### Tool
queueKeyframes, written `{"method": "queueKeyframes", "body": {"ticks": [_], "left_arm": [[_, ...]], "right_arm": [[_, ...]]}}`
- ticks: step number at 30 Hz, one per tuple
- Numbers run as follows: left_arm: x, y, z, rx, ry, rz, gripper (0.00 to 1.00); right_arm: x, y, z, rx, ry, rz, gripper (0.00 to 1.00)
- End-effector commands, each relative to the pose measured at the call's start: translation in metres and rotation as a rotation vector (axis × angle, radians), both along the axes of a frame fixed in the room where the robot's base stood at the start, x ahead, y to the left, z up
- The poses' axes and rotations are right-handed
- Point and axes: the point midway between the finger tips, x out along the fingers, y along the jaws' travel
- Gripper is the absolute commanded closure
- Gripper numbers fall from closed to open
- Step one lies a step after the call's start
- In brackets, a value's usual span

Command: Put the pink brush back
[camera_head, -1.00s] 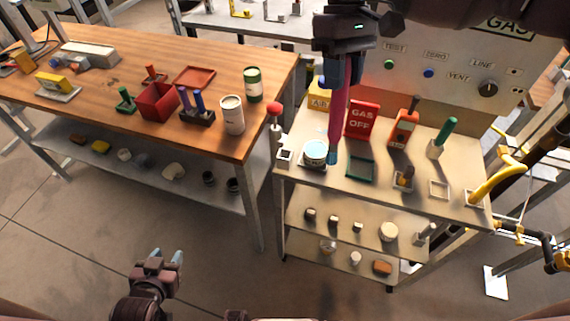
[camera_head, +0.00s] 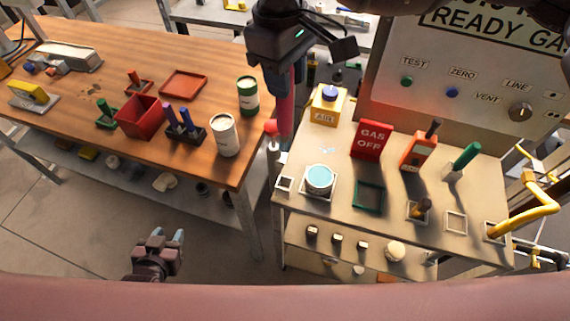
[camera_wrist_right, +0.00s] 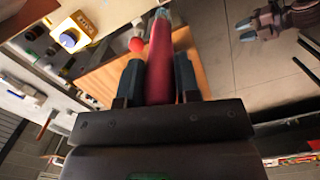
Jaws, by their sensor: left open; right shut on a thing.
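The pink brush (camera_head: 286,108) hangs upright from my right gripper (camera_head: 284,72), over the gap between the wooden table and the cart. In the right wrist view, the brush (camera_wrist_right: 159,58) lies between the two dark fingers of my right gripper (camera_wrist_right: 158,80), with its pale tip pointing away. In the head view its lower end is close to the red knob, and I cannot tell whether they touch. My left gripper (camera_head: 165,246) is open and empty, low over the floor in front of the wooden table.
The wooden table (camera_head: 100,85) holds a red tray (camera_head: 184,84), a red box (camera_head: 139,116), a purple-handled rack (camera_head: 186,133) and two cans. The cart top (camera_head: 335,150) holds a round teal-topped jar (camera_head: 319,179), an empty green frame (camera_head: 369,195) and a GAS OFF sign (camera_head: 372,139).

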Motion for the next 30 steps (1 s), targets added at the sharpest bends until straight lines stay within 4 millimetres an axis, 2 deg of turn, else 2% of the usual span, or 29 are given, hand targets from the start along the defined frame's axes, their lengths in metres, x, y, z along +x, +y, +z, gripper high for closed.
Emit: {"method": "queueKeyframes", "body": {"ticks": [5, 18, 30], "left_arm": [[-0.009, 0.001, -0.004, 0.0, 0.018, 0.005, 0.57], [-0.004, 0.001, 0.0, 0.001, 0.009, 0.002, 0.57], [-0.004, 0.001, 0.0, 0.001, 0.008, 0.002, 0.57]], "right_arm": [[-0.001, 0.0, -0.039, -0.002, 0.005, 0.0, 1.0], [-0.001, 0.0, -0.129, -0.002, 0.004, 0.0, 1.0], [0.0, 0.0, -0.16, -0.001, 0.003, 0.0, 1.0]]}}
